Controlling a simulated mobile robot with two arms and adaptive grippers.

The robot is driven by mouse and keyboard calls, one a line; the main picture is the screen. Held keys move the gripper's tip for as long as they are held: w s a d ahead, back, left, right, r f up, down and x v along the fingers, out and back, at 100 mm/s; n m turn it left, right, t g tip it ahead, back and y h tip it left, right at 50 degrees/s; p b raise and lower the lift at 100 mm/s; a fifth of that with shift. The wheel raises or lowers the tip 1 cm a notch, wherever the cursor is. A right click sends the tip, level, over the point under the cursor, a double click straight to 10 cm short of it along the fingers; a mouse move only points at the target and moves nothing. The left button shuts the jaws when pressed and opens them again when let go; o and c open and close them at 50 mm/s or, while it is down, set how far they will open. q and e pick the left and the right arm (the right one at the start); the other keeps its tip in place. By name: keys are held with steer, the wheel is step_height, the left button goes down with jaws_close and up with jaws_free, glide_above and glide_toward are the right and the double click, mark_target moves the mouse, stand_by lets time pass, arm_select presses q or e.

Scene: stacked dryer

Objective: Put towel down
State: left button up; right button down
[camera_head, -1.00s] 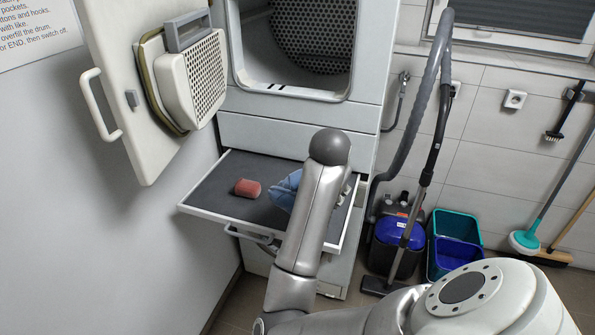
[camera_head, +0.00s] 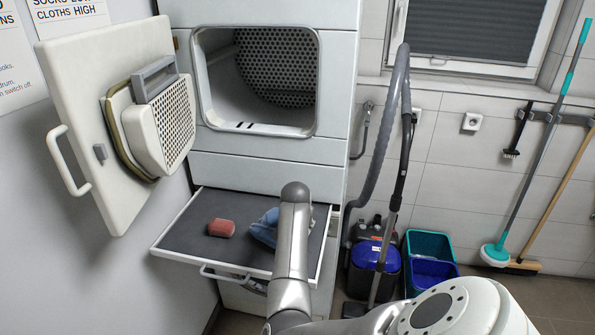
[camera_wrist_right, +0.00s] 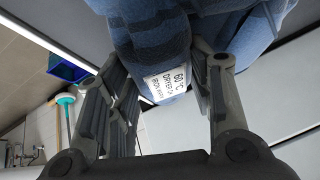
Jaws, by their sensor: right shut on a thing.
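A blue towel (camera_head: 264,228) shows at the pull-out shelf (camera_head: 182,238) of the stacked dryer, partly hidden behind my right arm. In the right wrist view the towel (camera_wrist_right: 205,30) is striped in darker blue and carries a white care label. My right gripper (camera_wrist_right: 165,88) is shut on the towel, with its fingers on either side of the fabric. In the head view this gripper is hidden behind my arm. I cannot tell whether the towel touches the shelf. My left gripper is not in view.
A rolled red cloth (camera_head: 221,228) lies on the shelf, left of the towel. Bare shelf surface surrounds it. Above, the dryer door (camera_head: 75,110) hangs open and the drum (camera_head: 265,95) looks empty.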

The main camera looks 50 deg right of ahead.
steer(key=shift+f, duration=0.85)
steer(key=shift+f, duration=0.15)
steer(key=c, duration=0.7)
jaws_free()
steer(key=shift+r, duration=0.2)
steer(key=b+v, duration=0.1)
steer(key=v, duration=1.1)
steer(key=shift+s+f, duration=0.1)
